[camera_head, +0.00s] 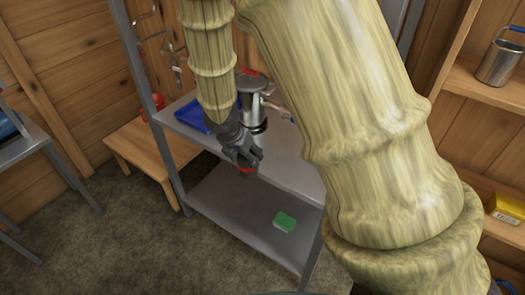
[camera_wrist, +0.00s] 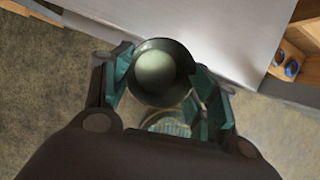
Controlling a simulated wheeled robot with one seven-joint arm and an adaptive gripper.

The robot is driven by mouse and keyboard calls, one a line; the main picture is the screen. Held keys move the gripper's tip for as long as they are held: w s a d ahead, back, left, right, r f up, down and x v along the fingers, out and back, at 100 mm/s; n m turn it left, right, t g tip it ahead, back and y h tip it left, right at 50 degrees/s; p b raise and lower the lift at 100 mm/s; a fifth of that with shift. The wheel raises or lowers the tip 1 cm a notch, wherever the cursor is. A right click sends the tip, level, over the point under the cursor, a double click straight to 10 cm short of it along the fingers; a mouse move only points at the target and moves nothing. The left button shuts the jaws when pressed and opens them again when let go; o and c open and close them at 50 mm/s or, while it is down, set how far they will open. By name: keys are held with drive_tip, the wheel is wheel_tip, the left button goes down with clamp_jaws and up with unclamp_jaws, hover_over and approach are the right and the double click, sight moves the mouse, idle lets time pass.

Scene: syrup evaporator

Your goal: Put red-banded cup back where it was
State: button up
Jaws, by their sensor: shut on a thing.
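My gripper (camera_head: 246,160) is at the front edge of the steel table, shut on a small cup (camera_head: 247,171). Only a little of the cup shows below the fingers, with a red band. In the wrist view my gripper (camera_wrist: 165,88) has its teal pads on both sides of the cup (camera_wrist: 158,68). There I look into its round dark rim and pale inside. The cup is held in the air by the table edge; I cannot tell its exact height.
The steel table (camera_head: 290,168) holds a metal vessel (camera_head: 252,97) and a blue tray (camera_head: 193,115). A green block (camera_head: 284,222) lies on its lower shelf. A wooden bench (camera_head: 135,145) stands left. Right shelves hold a steel mug (camera_head: 499,63) and a yellow box (camera_head: 508,207).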

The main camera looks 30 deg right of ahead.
drive_tip(key=n, duration=0.1)
drive_tip(key=s+r+n+t, duration=0.1)
drive_tip(key=shift+a+r+n, duration=0.15)
drive_tip(key=shift+r+n, duration=0.05)
drive_tip(key=shift+n, duration=0.1)
drive_tip(key=shift+s+y, duration=0.1)
drive_tip(key=shift+y, duration=0.2)
drive_tip(key=shift+r, duration=0.1)
drive_tip(key=shift+w+d+f+p, duration=0.85)
drive_tip(key=shift+w+d, duration=0.9)
drive_tip(key=shift+d, duration=0.3)
drive_tip(key=shift+w+d+f+p, duration=0.7)
drive_tip(key=shift+w+d+f, duration=0.15)
drive_tip(key=shift+w+d, duration=1)
drive_tip(key=shift+w+d+f+p, duration=0.85)
drive_tip(key=shift+w+d, duration=0.75)
drive_tip(key=shift+d, duration=0.6)
drive_tip(key=shift+f, duration=0.2)
drive_tip(key=o, duration=1.5)
drive_tip(key=shift+r, duration=0.1)
drive_tip(key=shift+o, duration=0.2)
